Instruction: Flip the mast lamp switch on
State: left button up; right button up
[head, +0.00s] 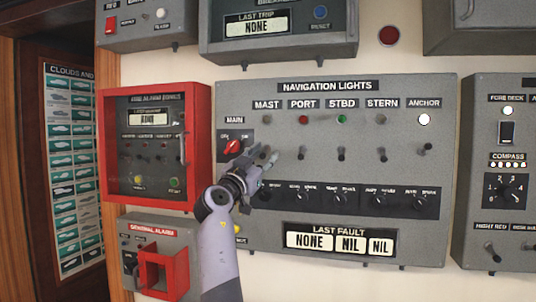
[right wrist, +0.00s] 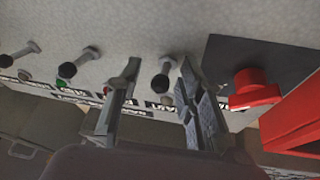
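The grey navigation lights panel (head: 360,88) is on the wall, with a MAST label (head: 267,104) at its upper left. The round mast lamp (head: 267,119) under that label looks dark. My right gripper (head: 260,160) is in front of the mast switch and largely hides it in the head view. In the right wrist view, the mast switch (right wrist: 163,82), a metal lever with a dark tip, stands between the two spread fingers of my right gripper (right wrist: 159,68). A gap shows on both sides of the lever. My left gripper is not in view.
The red MAIN knob (head: 232,146) is just left of the gripper. The port switch (head: 302,152) is close on the right, followed by the starboard switch (head: 341,153). A red-framed alarm box (head: 203,150) sticks out at the left. The anchor lamp (head: 424,119) looks white.

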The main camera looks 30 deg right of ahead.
jog(key=shift+a, duration=0.1)
jog(key=shift+c, duration=0.6)
grip_shut()
